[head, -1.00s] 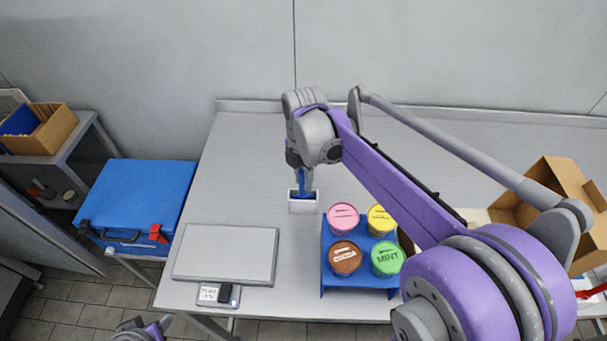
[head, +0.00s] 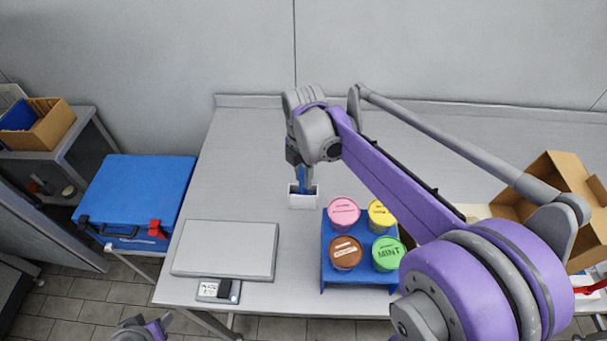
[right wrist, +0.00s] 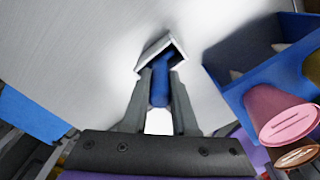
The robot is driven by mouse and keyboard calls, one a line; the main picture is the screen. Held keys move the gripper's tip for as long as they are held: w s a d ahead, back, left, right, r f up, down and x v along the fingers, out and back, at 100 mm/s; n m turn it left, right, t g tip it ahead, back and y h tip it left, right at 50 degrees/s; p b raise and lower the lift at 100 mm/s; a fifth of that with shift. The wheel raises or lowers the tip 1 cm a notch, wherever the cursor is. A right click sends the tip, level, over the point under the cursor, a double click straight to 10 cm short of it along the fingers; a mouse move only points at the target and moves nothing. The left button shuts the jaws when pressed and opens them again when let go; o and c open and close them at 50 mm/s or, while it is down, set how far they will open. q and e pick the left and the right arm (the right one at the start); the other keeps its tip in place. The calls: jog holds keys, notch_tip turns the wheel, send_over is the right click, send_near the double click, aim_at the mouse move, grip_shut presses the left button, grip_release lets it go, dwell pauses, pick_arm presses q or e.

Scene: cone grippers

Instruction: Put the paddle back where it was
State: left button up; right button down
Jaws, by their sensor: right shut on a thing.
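The blue paddle (head: 301,182) is upright in the head view, its lower end inside the small white holder (head: 303,201) on the table. My right gripper (head: 302,183) is shut on the paddle just above the holder. In the right wrist view the fingers (right wrist: 160,100) lie on either side of the blue paddle (right wrist: 161,82), which reaches into the mouth of the white holder (right wrist: 152,50). The paddle's lower end is hidden inside it. My left gripper (head: 145,330) shows only in part at the bottom edge, away from the paddle.
A blue rack (head: 330,273) with pink, yellow, brown and green-lidded tubs stands right of the holder. A grey scale (head: 226,250) is at the left front. A blue cool box (head: 135,190) stands left of the table, and an open cardboard box (head: 560,172) is at right. The table behind the holder is clear.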

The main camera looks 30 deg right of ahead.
jog(key=c, duration=0.6)
grip_release()
jog(key=shift+f, duration=0.1)
notch_tip(320, 180, up, 11)
jog(key=shift+f+p, duration=0.1)
jog(key=shift+p, duration=0.25)
